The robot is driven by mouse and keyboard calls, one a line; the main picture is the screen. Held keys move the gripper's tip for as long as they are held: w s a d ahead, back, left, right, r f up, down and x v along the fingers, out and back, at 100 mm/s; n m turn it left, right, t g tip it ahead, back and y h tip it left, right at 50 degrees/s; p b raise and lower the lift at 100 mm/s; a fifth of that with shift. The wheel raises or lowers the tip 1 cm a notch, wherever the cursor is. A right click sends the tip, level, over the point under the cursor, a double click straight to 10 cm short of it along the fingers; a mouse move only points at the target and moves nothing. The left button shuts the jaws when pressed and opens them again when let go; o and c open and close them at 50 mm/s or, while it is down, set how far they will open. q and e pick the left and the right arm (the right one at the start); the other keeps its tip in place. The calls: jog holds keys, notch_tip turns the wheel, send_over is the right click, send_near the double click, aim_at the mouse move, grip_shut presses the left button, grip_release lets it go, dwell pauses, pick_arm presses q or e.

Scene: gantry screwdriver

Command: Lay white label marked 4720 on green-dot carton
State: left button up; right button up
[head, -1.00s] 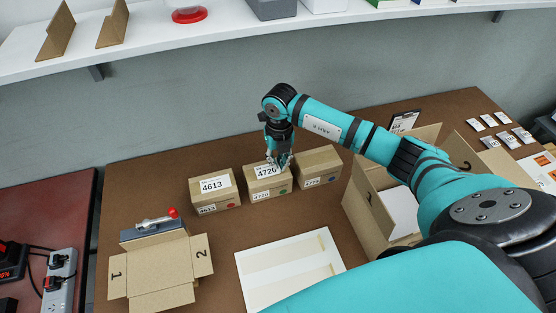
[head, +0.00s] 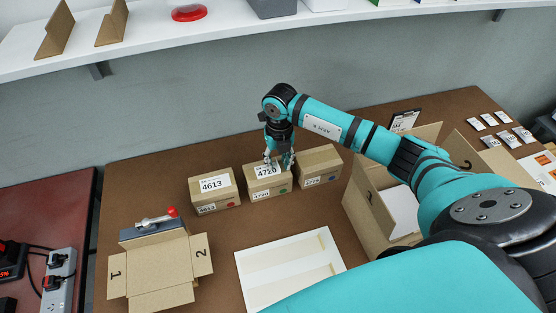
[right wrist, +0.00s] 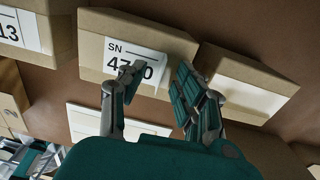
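The white label marked 4720 (head: 265,171) lies on the top of the middle carton (head: 257,186), which bears a green dot on its front. In the right wrist view the label (right wrist: 122,58) shows on the carton's top face (right wrist: 95,22), partly hidden by a finger. My right gripper (head: 279,163) is just over the label's right part. In the right wrist view its fingers (right wrist: 158,85) stand apart, with nothing clearly gripped between them. I cannot tell whether a fingertip touches the label. My left gripper is not in view.
A red-dot carton labelled 4613 (head: 211,184) stands at left and a blue-dot carton (head: 318,161) at right, both close by. An open box (head: 366,200) stands at right, a flattened carton (head: 160,262) at front left.

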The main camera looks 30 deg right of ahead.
notch_tip(320, 180, up, 12)
jog(key=shift+d, duration=0.15)
dwell(0.4)
